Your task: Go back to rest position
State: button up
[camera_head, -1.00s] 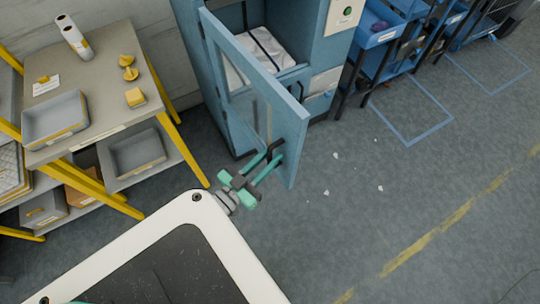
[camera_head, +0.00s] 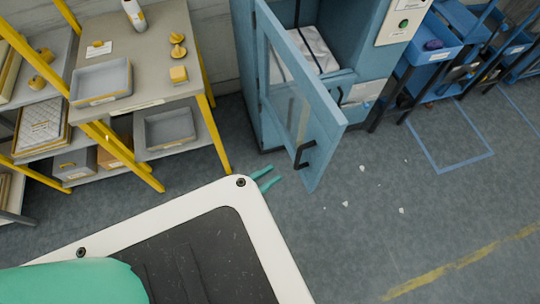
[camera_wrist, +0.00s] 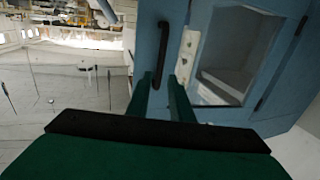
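My gripper (camera_head: 265,178) shows in the head view only as two green fingertips past the corner of my white-rimmed base; the rest is hidden. In the wrist view my gripper (camera_wrist: 160,88) has its fingers apart with nothing held. The blue cabinet door (camera_head: 318,130) stands ajar, with a window and a black handle (camera_head: 304,154). The fingertips are left of and below the handle, with a gap. In the wrist view the handle (camera_wrist: 163,45) is ahead of the fingers, on the blue door (camera_wrist: 148,35).
A table (camera_head: 150,45) with yellow legs stands at left, with a grey tray (camera_head: 101,82) and yellow parts. The blue cabinet (camera_head: 248,90) holds a white bundle (camera_head: 316,50). Blue racks (camera_head: 437,52) stand at right. Floor right of the door is open, with small white scraps (camera_head: 362,168).

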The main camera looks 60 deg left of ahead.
dwell(0.4)
jog(key=d+f+m+g+h, duration=0.1)
jog(key=d+f+g+h, duration=0.1)
jog(key=d, duration=2.6)
jog(key=shift+d+f+m+h, duration=0.15)
jog(key=shift+f+m+h, duration=0.05)
jog(key=shift+m+h, duration=0.2)
